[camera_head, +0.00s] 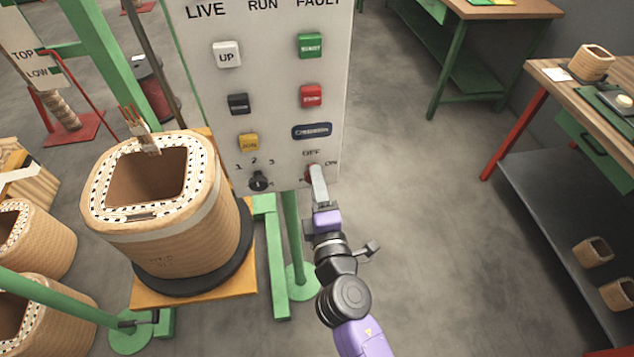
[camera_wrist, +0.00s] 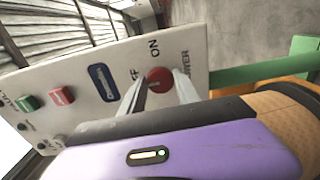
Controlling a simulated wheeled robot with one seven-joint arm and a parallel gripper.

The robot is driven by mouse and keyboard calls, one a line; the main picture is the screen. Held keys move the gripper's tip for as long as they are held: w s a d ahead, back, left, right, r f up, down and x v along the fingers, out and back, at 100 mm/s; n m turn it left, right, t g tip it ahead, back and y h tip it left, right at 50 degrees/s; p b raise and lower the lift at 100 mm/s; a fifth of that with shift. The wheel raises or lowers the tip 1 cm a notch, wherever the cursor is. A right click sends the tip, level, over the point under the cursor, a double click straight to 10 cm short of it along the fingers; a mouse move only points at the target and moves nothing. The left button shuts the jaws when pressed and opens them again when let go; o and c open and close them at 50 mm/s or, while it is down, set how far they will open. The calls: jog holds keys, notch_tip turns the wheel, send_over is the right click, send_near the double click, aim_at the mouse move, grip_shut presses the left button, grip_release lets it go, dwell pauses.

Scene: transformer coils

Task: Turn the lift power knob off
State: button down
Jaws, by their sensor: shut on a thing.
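The lift power knob is a red rotary knob (camera_wrist: 160,80) at the lower right of the white control panel (camera_head: 279,130). The labels OFF and ON are printed beside it. In the head view only a sliver of the knob (camera_head: 309,172) shows behind my gripper (camera_head: 314,170). In the wrist view the two fingers of my gripper (camera_wrist: 158,92) reach up to the knob, one on each side. My gripper is shut on the knob. The exact angle of the knob is hard to tell.
A large wrapped coil (camera_head: 185,240) stands on a wooden base left of the panel.

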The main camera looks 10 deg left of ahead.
dwell(0.3)
jog(key=c, duration=0.9)
grip_release()
jog(key=b+v, duration=0.1)
jog(key=v, duration=0.7)
jog(key=shift+a, duration=0.15)
